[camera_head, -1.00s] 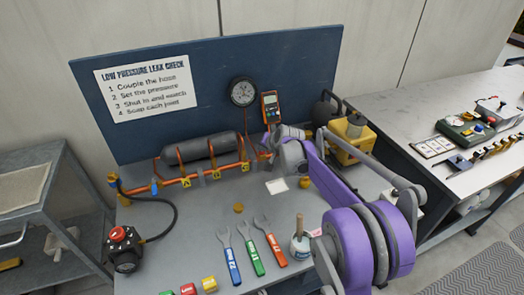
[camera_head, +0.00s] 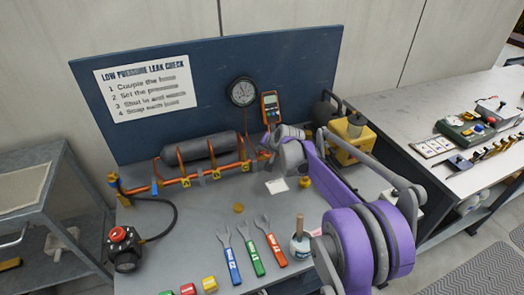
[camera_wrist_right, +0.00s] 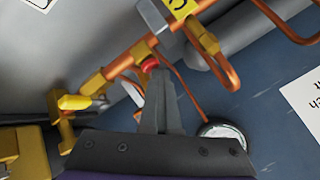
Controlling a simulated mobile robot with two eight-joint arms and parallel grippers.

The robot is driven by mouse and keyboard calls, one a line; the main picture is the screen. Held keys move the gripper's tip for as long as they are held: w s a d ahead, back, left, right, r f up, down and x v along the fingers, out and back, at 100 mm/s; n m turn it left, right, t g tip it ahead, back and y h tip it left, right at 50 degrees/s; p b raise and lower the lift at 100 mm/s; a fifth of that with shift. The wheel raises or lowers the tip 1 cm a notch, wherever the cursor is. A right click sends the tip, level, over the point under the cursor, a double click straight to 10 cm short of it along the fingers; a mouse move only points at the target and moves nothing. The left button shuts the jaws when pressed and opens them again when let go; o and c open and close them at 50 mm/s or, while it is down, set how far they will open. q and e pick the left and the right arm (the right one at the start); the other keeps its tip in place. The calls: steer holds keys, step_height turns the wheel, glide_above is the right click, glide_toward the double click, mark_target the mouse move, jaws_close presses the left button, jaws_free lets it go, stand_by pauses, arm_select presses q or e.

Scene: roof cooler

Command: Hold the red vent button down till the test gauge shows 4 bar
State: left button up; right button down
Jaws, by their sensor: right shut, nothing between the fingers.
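The red vent button (camera_wrist_right: 149,64) shows on the copper pipe in the right wrist view. My right gripper (camera_wrist_right: 157,76) is shut and empty, its fingertips at the button and partly covering it. I cannot tell whether the button is pressed down. In the head view my right gripper (camera_head: 264,153) is at the right end of the pipework, and the button is too small or hidden to make out there. The round test gauge (camera_head: 242,91) is on the blue backboard; it also shows edge-on in the wrist view (camera_wrist_right: 224,134). Its needle is too small to read. My left gripper is out of view.
An orange meter (camera_head: 270,107) is beside the gauge. A dark cylinder (camera_head: 208,150) lies behind the copper pipe. A black unit with a red knob (camera_head: 118,234), wrenches (camera_head: 250,248) and a yellow pump (camera_head: 351,138) stand on the grey bench. The bench's middle is mostly clear.

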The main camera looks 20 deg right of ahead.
mark_target(263, 154)
stand_by(0.4)
steer(key=shift+r+p, duration=0.6)
steer(key=shift+r, duration=0.3)
step_height(263, 154, up, 5)
steer(key=p, duration=0.3)
stand_by(3.5)
